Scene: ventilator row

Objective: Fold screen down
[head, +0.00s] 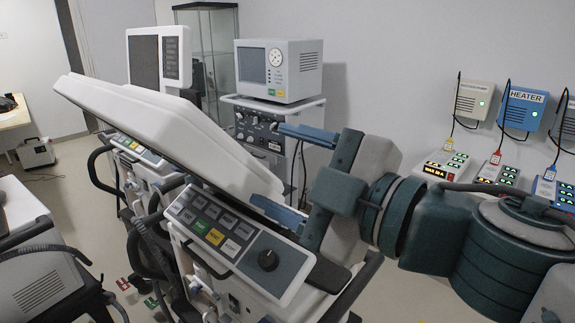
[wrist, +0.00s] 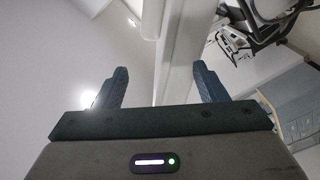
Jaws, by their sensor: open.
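The screen is a large white panel (head: 165,125) on the near ventilator. It is tilted, sloping from upper left down to the right above the key panel (head: 222,230). Its display face is hidden from the head view. My gripper (head: 266,163) is open at the screen's right end, one blue finger above and one below. In the wrist view, a pale panel edge (wrist: 180,60) runs between the open fingers of my gripper (wrist: 161,68), nearer the right finger. I cannot tell whether a finger touches it.
Behind stand another white screen (head: 160,58) and a boxy monitor (head: 279,70) on a cart. Wall boxes, one a blue heater box (head: 522,108), hang at the right above small labelled units (head: 446,165). Another machine (head: 45,285) is at the lower left. Some floor shows at the left.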

